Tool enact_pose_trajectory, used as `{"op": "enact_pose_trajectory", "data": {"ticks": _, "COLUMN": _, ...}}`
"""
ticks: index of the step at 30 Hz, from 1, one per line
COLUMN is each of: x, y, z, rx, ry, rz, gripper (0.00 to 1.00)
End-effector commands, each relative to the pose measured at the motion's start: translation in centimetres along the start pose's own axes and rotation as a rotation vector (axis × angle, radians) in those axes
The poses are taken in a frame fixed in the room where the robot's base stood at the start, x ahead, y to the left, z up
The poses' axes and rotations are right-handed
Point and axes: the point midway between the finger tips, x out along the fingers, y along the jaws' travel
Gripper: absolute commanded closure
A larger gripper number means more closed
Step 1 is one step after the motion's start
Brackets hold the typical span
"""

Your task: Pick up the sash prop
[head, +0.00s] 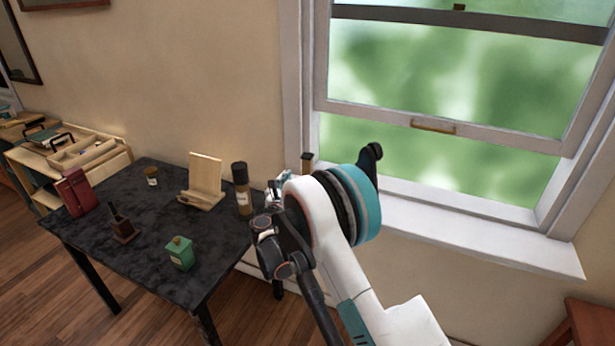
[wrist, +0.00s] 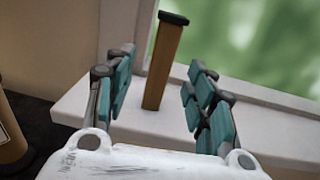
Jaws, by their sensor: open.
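The sash prop (wrist: 163,72) is an upright wooden stick with a dark cap. It stands on the white window sill (wrist: 75,104), and its foot shows on the sill in the wrist view. Its top (head: 307,161) shows in the head view just above my arm, which hides the rest. My gripper (wrist: 161,62) is open, with one teal-padded finger on each side of the prop in the wrist picture. Gaps show between the prop and both fingers. I cannot tell whether the prop is fully between the fingertips in depth.
The window (head: 440,140) has its lower sash raised above the sill. A black table (head: 150,235) at left holds a brown bottle (head: 242,190), a wooden stand (head: 203,182), a green box (head: 180,253) and a red book (head: 76,192). A wooden desk organizer (head: 100,137) stands behind.

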Motion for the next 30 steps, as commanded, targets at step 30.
{"op": "enact_pose_trajectory", "data": {"ticks": 30, "x": 9.0, "y": -0.5, "z": 0.2, "rx": 0.002, "ry": 0.001, "rz": 0.001, "gripper": 0.50}}
